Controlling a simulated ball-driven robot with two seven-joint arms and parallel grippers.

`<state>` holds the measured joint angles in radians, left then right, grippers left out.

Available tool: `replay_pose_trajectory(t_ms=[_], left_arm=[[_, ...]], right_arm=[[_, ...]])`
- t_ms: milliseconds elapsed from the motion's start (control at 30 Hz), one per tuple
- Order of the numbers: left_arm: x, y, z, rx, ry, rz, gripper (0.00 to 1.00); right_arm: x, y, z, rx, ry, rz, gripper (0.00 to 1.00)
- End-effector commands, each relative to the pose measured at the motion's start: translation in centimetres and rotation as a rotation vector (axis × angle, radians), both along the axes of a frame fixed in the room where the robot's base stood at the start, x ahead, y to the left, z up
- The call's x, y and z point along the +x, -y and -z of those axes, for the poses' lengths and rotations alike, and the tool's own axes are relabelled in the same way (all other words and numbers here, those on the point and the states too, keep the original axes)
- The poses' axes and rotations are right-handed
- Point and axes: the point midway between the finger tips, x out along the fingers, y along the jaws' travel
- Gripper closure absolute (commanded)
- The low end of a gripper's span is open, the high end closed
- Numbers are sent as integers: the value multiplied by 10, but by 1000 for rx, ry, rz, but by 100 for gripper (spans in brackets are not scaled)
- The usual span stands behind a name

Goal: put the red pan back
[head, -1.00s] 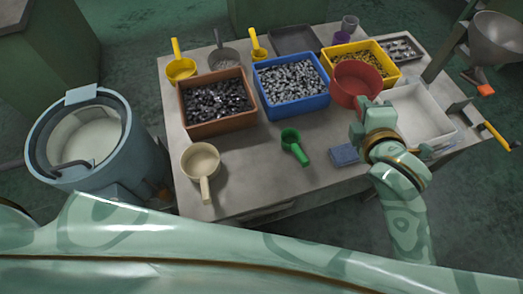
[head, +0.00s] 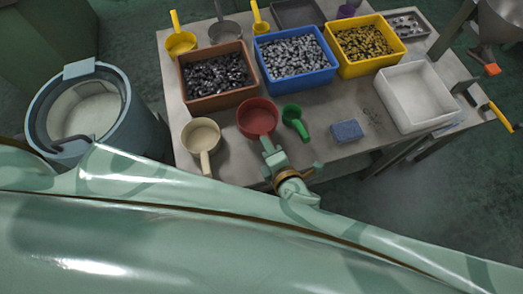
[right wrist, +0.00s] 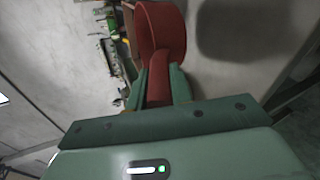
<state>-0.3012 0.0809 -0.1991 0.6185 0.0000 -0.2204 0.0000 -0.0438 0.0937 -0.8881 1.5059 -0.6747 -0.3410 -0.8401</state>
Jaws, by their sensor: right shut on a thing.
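The red pan (head: 257,117) is in the head view, between the cream pan (head: 201,137) and the green scoop (head: 294,120), in front of the brown and blue bins. My right gripper (head: 271,149) is shut on the red pan's handle. In the right wrist view the handle (right wrist: 158,88) sits between the two fingers and the pan's bowl (right wrist: 161,28) is beyond them. A dark shadow lies on the grey surface beside the pan there, so it appears held above the table. My left gripper does not show.
The grey table (head: 330,161) holds a brown bin (head: 187,100) of dark parts, a blue bin (head: 265,82), a yellow bin (head: 345,70) and an empty white tray (head: 428,125). A blue block (head: 347,131) lies near the front edge. A round tub (head: 117,142) stands at the left.

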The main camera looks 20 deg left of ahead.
Motion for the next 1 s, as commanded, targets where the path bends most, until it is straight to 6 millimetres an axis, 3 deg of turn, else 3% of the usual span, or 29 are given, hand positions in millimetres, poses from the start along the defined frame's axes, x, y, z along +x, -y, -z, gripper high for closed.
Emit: replay_pose_trajectory(t_ms=[33,300,433,867,900,967,1000], left_arm=[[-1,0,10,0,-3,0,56],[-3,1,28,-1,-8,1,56],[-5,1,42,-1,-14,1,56],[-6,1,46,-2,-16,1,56],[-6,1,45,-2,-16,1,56],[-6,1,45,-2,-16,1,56],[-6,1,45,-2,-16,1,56]], right_arm=[[3,-7,11,4,-1,1,100],[9,-25,34,4,0,1,100],[8,-23,57,3,-3,1,100],[8,-23,61,3,2,0,100],[8,-23,61,2,1,0,70],[8,-22,60,2,1,0,57],[8,-22,60,2,1,1,57]])
